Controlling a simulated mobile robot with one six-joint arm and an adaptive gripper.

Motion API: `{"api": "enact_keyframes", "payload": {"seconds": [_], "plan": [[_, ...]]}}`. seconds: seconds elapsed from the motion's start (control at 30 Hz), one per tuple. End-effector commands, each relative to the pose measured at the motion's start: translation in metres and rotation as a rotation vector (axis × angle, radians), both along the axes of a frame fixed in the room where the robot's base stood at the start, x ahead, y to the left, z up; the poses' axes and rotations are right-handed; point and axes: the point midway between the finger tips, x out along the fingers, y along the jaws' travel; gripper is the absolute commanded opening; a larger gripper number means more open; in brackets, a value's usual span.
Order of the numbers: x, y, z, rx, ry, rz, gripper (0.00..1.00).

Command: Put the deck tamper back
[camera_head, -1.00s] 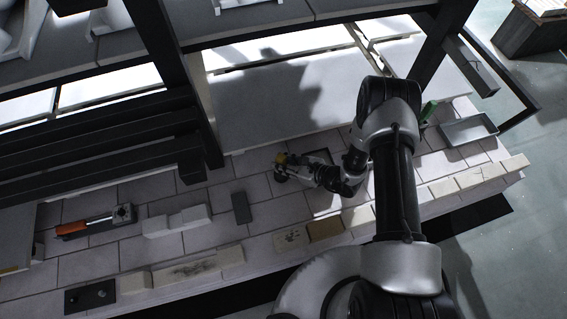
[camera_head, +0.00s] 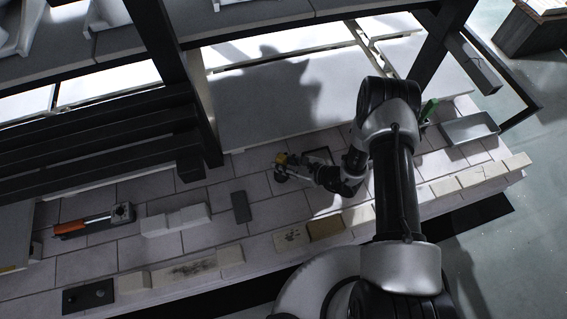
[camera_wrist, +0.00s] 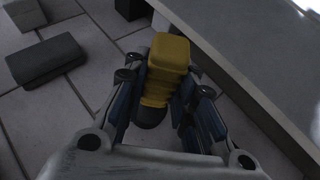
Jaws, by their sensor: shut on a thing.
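The deck tamper appears to be the tool with the yellow, ribbed handle (camera_wrist: 165,72), which ends in a dark rounded tip near my palm. My gripper (camera_wrist: 168,85) is shut on this handle, with one finger on each side. In the head view the yellow part (camera_head: 281,158) shows at the end of my gripper (camera_head: 289,166), over the pale brick deck. A dark-edged flat outline (camera_head: 321,152) lies on the deck just right of my gripper, partly hidden by my arm.
A dark block (camera_head: 241,207) lies left of my gripper, with pale blocks (camera_head: 175,221) and an orange-handled tool (camera_head: 95,222) farther left. A grey tray (camera_head: 469,128) and a green object (camera_head: 429,109) are at right. A grey slab (camera_head: 265,105) and dark posts stand behind.

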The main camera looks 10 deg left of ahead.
Motion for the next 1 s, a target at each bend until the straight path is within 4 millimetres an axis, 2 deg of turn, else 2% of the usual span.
{"api": "enact_keyframes", "payload": {"seconds": [0.2,0.23,0.53,1.0], "plan": [[0.0004,0.0001,0.0005,0.001,-0.001,0.000,0.00],[0.0004,0.0001,0.0005,0.001,-0.001,0.000,0.26],[0.0001,0.0001,0.0003,0.001,0.000,0.000,0.46],[-0.0002,-0.0001,-0.0003,-0.001,0.000,0.000,0.48]]}}
